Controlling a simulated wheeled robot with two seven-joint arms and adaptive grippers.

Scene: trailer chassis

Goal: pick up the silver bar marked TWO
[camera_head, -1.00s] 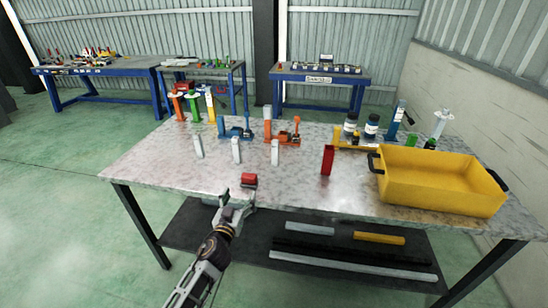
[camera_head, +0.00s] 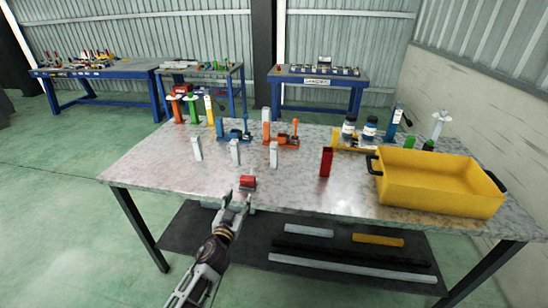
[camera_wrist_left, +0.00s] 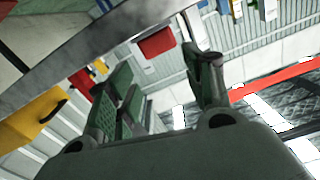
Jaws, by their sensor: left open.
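Three small pale silver bars stand upright in a row on the metal workbench (camera_head: 150,172): a left one (camera_head: 197,148), a middle one (camera_head: 235,152) and a right one (camera_head: 273,154). Their markings are too small to read, so I cannot tell which is TWO. My left gripper (camera_head: 238,198) is open and empty at the bench's front edge, nearer to me than the bars and just in front of a red block (camera_head: 248,183). In the left wrist view its open fingers (camera_wrist_left: 163,68) show with nothing between them. My right gripper is not in view.
A yellow bin (camera_head: 435,185) and an upright dark red block (camera_head: 326,162) stand to the right. Orange and blue tools (camera_head: 282,135), bottles and other coloured items line the back. Bars lie on the shelf (camera_head: 310,245) below. The bench's left part is clear.

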